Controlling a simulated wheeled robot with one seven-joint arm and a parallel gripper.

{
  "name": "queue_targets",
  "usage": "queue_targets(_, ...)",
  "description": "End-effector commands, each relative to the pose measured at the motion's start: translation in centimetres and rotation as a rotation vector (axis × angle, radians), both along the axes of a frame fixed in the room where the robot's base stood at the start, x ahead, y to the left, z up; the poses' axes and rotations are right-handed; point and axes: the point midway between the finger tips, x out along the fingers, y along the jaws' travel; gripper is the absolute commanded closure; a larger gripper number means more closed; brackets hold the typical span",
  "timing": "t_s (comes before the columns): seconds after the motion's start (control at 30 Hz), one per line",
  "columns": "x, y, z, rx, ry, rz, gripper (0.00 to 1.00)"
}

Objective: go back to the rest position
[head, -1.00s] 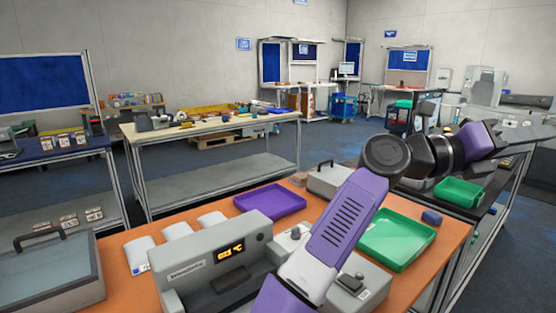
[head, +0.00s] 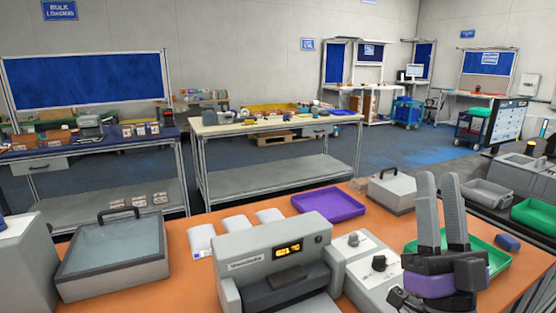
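My gripper (head: 438,182) is at the right of the head view, over the orange bench and in front of the green tray. Its two grey fingers point up with a narrow gap between them, and I see nothing held there. The purple wrist part below them is at the lower right. The rest of my arm is out of view.
The orange bench (head: 180,235) carries a grey device with a lit display (head: 265,260), a knobbed box (head: 360,250), white packets (head: 237,224), a purple tray (head: 328,204), a green tray (head: 490,262), a lidded grey box (head: 112,248) and a handled case (head: 391,192).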

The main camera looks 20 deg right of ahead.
Motion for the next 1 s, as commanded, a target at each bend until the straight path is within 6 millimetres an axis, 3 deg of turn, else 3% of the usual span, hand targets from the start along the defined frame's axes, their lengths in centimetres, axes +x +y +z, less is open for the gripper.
queue_targets(0.03, 0.1, 1.1, -2.1, -0.026, 0.076, 0.01, 0.67)
queue_targets(0.23, -0.7, 5.1, -9.8, -0.102, 0.339, 0.052, 0.67)
queue_targets(0.47, -4.2, 8.9, -18.4, -0.154, 0.626, 0.105, 0.67)
queue_targets(0.7, -10.4, 12.3, -25.8, -0.158, 0.901, 0.166, 0.67)
queue_targets(1.0, -19.5, 15.3, -31.7, -0.081, 1.181, 0.233, 0.67)
